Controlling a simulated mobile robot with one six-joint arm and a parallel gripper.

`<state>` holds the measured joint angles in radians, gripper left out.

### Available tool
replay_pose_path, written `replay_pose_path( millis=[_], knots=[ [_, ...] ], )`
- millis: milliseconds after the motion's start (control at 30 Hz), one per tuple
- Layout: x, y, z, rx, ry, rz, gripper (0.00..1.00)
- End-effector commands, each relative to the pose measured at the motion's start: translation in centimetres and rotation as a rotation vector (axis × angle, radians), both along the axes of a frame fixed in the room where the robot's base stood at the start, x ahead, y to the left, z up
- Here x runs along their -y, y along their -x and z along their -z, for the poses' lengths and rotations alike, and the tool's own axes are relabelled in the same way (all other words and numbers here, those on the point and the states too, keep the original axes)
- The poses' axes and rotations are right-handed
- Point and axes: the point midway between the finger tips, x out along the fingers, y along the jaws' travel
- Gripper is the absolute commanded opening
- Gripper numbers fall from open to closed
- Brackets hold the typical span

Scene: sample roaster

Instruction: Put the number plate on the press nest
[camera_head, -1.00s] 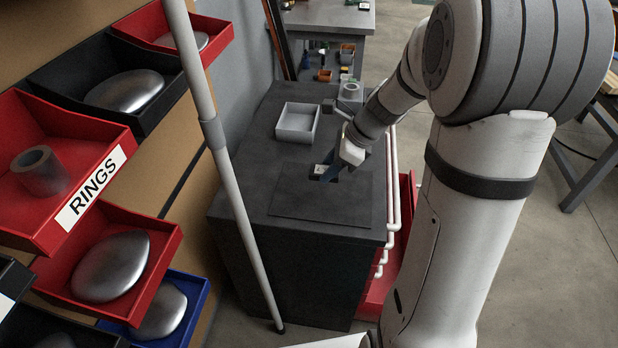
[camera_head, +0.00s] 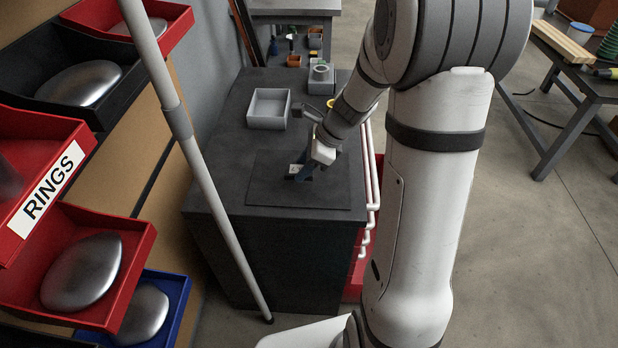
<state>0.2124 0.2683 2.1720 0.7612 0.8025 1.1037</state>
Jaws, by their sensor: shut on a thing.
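My gripper (camera_head: 303,173) is over the dark mat on the grey cabinet, pointing down and left. Its fingers are small and partly hidden by its own white body. It is shut on a small pale piece (camera_head: 295,169) at the fingertips, which I take to be the number plate; its markings are too small to read. I cannot tell whether the plate touches the mat. A grey block with a round top (camera_head: 320,75) stands at the back of the cabinet top, behind my gripper. I cannot tell whether it is the press nest.
The dark mat (camera_head: 270,196) lies on the cabinet (camera_head: 225,165). An empty grey tray (camera_head: 268,123) sits left of my arm. A pale pole (camera_head: 215,195) stands in front of the cabinet. Bins, one labelled RINGS (camera_head: 48,192), line the left. White pipes (camera_head: 373,190) run along the cabinet's right side.

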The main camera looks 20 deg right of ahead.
Motion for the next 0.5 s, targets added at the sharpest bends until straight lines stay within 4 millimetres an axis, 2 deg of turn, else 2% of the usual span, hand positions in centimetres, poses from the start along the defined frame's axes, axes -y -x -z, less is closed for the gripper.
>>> replay_pose_path(
  millis=[167,333,500],
  knots=[
    [0.0,0.0,1.5,-0.001,0.000,0.000,0.12],
    [0.0,0.0,4.0,-0.003,-0.001,-0.001,0.12],
    [0.0,0.0,4.2,0.002,0.001,-0.001,0.12]
  ],
)
